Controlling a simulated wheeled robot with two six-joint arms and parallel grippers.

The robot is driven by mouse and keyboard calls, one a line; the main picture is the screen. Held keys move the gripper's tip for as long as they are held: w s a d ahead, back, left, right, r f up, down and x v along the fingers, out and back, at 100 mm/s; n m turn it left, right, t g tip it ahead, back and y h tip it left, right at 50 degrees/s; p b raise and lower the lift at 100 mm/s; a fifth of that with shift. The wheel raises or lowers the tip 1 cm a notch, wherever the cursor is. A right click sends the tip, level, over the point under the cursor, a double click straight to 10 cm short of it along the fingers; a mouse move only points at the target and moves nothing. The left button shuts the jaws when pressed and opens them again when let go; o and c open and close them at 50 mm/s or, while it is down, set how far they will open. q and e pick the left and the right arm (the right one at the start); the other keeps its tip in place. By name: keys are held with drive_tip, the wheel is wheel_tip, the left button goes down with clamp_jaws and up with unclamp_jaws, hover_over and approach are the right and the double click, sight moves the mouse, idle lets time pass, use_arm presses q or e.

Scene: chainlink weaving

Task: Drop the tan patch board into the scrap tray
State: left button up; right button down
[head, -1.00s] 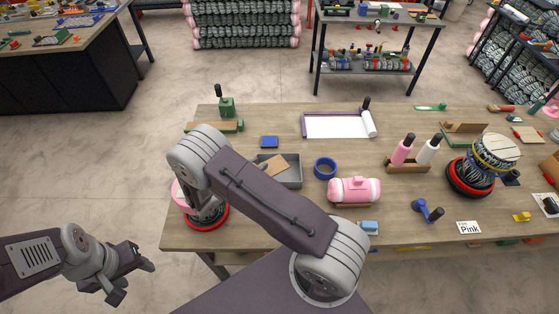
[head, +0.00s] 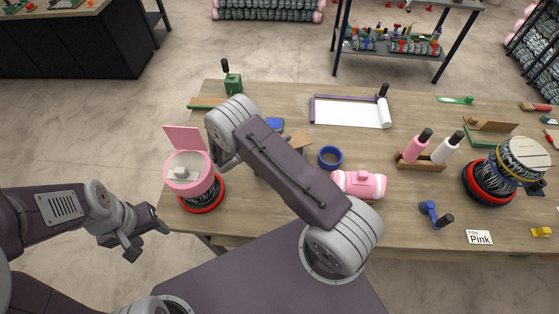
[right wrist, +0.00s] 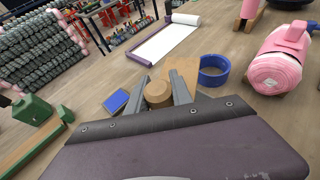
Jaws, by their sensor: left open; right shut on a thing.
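The tan patch board (head: 299,139) shows beside my right arm in the head view, left of the blue ring. In the right wrist view the tan board (right wrist: 183,70) extends beyond the fingers, with a round tan knob between them. The grey scrap tray is hidden now, apparently behind my right arm. Whether the board is over the tray cannot be told. My left gripper (head: 147,240) is open and empty, off the table's front left edge.
A blue ring (head: 330,157) and a pink roll (head: 358,184) lie right of the arm. A blue block (right wrist: 115,101) lies left of the right gripper. A pink lidded container (head: 188,178) stands at the left. A white sheet (head: 349,111) lies behind.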

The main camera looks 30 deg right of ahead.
drive_tip(key=shift+f, duration=0.7)
drive_tip(key=shift+s+a+r, duration=0.1)
drive_tip(key=shift+a, duration=0.2)
drive_tip(key=c, duration=1.3)
unclamp_jaws()
drive_tip(key=shift+o, duration=1.2)
drive_tip(key=shift+d, duration=0.1)
use_arm(q)
drive_tip(key=shift+a+f, duration=0.15)
drive_tip(key=shift+f, duration=0.35)
use_arm(e)
drive_tip(key=shift+d, duration=0.1)
drive_tip(key=shift+a+b, duration=0.3)
drive_tip(key=shift+a, duration=0.15)
use_arm(q)
wheel_tip(320, 180, down, 2)
drive_tip(key=shift+f+b, duration=0.25)
drive_tip(key=shift+b, duration=0.85)
use_arm(e)
drive_tip(key=v, duration=0.8)
drive_tip(key=shift+s, duration=0.15)
